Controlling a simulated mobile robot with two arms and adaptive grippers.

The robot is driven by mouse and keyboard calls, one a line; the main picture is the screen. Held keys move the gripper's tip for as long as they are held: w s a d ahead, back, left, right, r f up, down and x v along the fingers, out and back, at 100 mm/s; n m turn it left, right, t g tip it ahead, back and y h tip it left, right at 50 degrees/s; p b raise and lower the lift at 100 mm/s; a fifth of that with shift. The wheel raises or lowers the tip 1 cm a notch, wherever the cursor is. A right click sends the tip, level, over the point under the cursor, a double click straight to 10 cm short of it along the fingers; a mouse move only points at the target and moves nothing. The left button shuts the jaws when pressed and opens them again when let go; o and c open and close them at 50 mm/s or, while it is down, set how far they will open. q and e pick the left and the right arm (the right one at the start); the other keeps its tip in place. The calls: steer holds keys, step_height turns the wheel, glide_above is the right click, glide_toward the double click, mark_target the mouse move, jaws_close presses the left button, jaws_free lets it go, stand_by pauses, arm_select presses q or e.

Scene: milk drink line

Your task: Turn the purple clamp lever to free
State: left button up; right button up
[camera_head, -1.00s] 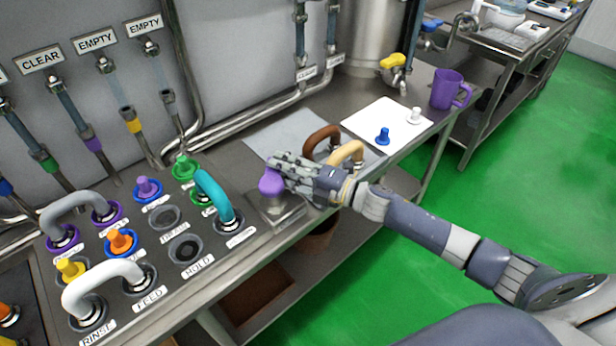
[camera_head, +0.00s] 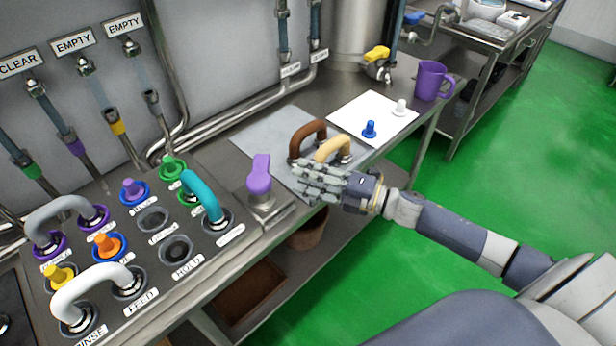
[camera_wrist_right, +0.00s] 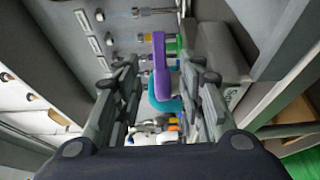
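The purple clamp lever (camera_head: 259,174) stands up from a small metal block (camera_head: 268,208) at the table's front edge, right of the dark port panel. My right gripper (camera_head: 309,182) is to the right of the lever, apart from it, with its fingers pointing left towards it. In the right wrist view the two finger sets of this gripper (camera_wrist_right: 168,82) are spread wide. The purple lever (camera_wrist_right: 160,66) shows beyond the gap between them, and nothing is held. My left gripper is not in view.
The panel (camera_head: 205,259) carries a teal hose loop (camera_head: 203,194), a white loop (camera_head: 100,279) and coloured plugs. Brown (camera_head: 307,134) and cream (camera_head: 331,147) loops stand behind my right gripper. A white mat (camera_head: 385,111) and purple mug (camera_head: 430,80) are farther back.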

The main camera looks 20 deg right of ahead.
mark_target(260, 174)
steer(key=c, duration=0.4)
steer(key=shift+d+m+t, duration=0.15)
steer(key=shift+m+t, duration=0.15)
steer(key=shift+m, duration=0.6)
jaws_close()
steer(key=m, duration=0.1)
steer(key=m+b, duration=0.1)
steer(key=m, duration=0.1)
steer(key=shift+d+r+t+h, duration=0.2)
steer(key=shift+r+t+h, duration=0.1)
steer(key=shift+t+h, duration=0.1)
steer(key=s+d+m+t+h+b, duration=0.1)
steer(key=s+d+m+h+b, duration=0.2)
steer(key=m, duration=1.5)
steer(key=s+m+t+h+b, duration=0.15)
steer(key=m+b, duration=0.25)
steer(key=m, duration=1.4)
steer(key=s+a+p+x, duration=0.1)
steer(key=a+p+x, duration=0.1)
steer(key=x, duration=1)
steer(key=shift+a+f+h+p, duration=0.15)
steer(key=shift+f+h+p, duration=0.2)
steer(key=shift+f+p, duration=0.3)
